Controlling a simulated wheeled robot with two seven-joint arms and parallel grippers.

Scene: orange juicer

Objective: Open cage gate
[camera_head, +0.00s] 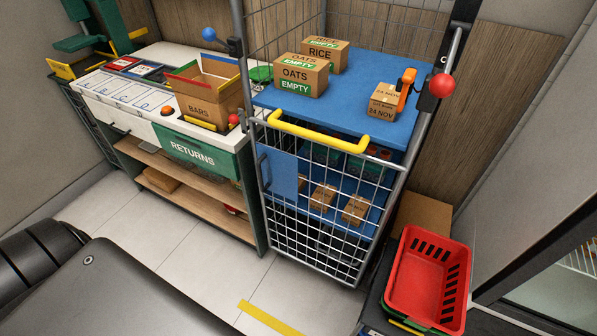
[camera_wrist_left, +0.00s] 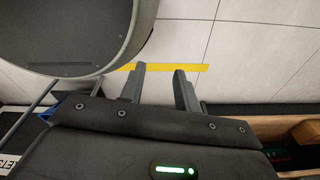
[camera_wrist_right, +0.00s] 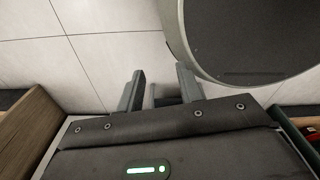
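The wire roll cage has grey posts, blue shelves and a wire mesh gate (camera_head: 317,258) across its front. The gate appears shut, spanning from post to post. A yellow handle bar (camera_head: 318,137) runs along the front at the top shelf, and a blue plate (camera_head: 278,172) sits at the mesh's left side. A lever with a red ball (camera_head: 442,86) is on the right post and one with a blue ball (camera_head: 208,34) on the left post. My left gripper (camera_wrist_left: 160,69) and right gripper (camera_wrist_right: 160,70) are open and empty above the floor. Neither gripper shows in the head view.
Cartons (camera_head: 301,75) and an orange tool (camera_head: 405,90) stand on the blue top shelf (camera_head: 345,70). A returns counter (camera_head: 190,150) stands left of the cage. A red basket (camera_head: 428,280) stands at right. Tiled floor (camera_head: 190,240) in front is clear, with a yellow stripe (camera_head: 268,318).

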